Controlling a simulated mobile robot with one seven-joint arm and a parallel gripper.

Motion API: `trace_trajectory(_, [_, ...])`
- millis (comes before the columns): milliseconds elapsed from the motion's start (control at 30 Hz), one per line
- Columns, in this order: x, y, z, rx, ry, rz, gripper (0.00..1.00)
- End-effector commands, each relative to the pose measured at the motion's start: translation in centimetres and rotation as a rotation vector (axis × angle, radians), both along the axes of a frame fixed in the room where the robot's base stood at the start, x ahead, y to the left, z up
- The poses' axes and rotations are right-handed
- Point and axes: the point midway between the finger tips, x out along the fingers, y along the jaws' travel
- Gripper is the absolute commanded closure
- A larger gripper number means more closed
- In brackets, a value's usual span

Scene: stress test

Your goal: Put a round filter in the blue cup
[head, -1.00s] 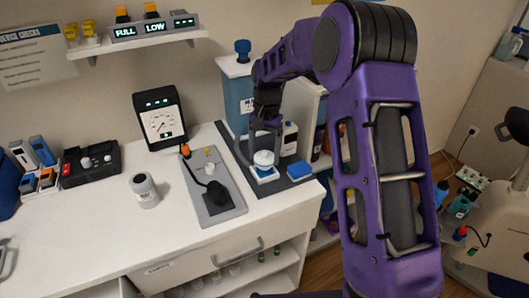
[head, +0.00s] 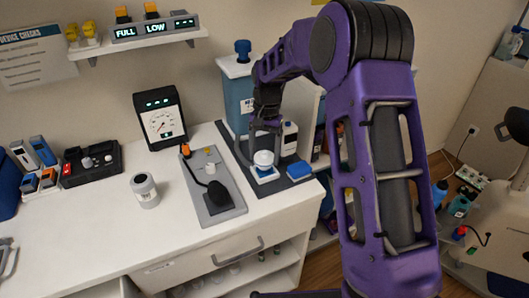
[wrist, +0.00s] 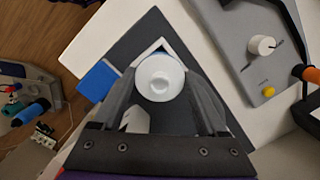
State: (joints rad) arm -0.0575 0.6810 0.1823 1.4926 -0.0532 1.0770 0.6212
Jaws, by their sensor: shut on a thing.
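My gripper (wrist: 160,92) is shut on a white round piece, which looks like the round filter (wrist: 160,78); it also shows in the head view (head: 263,158). One finger lies on each side of it. A small blue rim, likely the blue cup (head: 264,171), shows just under the white piece, on a white square base on the dark mat. In the wrist view the white piece hides nearly all of this blue part. I cannot tell whether the white piece rests in it or is held just above it.
A blue block (head: 299,170) lies right of the white base on the dark mat (head: 303,183). A grey panel with a knob and black part (head: 211,192) is to the left. A bottle (head: 289,138) and blue-grey container (head: 238,100) stand behind.

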Motion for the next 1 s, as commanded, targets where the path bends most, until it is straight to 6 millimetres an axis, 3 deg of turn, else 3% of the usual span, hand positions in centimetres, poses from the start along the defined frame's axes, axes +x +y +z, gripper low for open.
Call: trace_trajectory(1000, [0.0, 0.0, -1.6, 0.0, 0.0, 0.0, 0.78])
